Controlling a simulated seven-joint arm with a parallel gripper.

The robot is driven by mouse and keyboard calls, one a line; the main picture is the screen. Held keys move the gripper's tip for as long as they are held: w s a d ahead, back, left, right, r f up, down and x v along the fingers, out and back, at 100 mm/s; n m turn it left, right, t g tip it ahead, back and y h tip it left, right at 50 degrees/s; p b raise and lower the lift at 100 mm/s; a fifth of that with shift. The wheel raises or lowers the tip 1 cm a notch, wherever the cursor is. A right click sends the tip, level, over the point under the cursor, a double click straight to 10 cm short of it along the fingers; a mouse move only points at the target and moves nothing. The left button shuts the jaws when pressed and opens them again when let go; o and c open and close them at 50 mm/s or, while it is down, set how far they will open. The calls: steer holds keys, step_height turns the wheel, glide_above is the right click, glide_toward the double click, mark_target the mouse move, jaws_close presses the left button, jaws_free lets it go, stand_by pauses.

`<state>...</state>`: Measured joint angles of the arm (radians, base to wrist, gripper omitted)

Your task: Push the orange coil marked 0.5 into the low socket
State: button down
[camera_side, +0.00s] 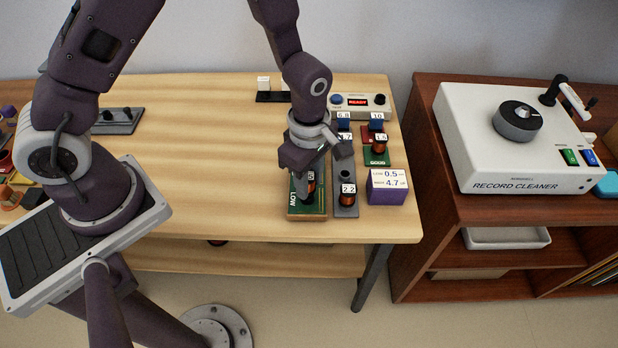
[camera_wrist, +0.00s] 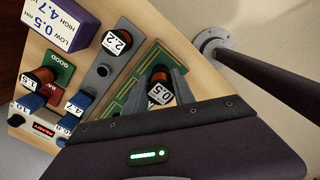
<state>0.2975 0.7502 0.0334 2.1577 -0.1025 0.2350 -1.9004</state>
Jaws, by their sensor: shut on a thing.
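The orange coil marked 0.5 (camera_wrist: 160,92) is between my gripper's fingers over the green board in the wrist view. In the side view the coil (camera_side: 311,181) is partly covered by the fingers, with a bit of its white label showing. My gripper (camera_side: 306,188) is shut on it, pointing down at the near part of the green board (camera_side: 294,214) marked LOW. The board also shows in the wrist view (camera_wrist: 122,98). The low socket is hidden by the coil and fingers, and I cannot tell how deep the coil sits.
A grey rack (camera_side: 346,212) right of the board holds a coil marked 2.2 (camera_side: 348,196). A purple box (camera_side: 387,187) reads LOW 0.5, HIGH 4.7. A coil marked 1.5 (camera_side: 381,145) stands on the green GOOD pad (camera_side: 377,161). The tester (camera_side: 358,105) shows READY. The table's middle is clear.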

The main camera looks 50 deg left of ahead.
steer(key=shift+f, duration=0.2)
stand_by(0.5)
steer(key=shift+f, duration=0.3)
steer(key=shift+f, duration=0.55)
stand_by(0.7)
steer(key=c, duration=1)
jaws_free()
steer(key=shift+o, duration=0.2)
steer(key=shift+r, duration=3.8)
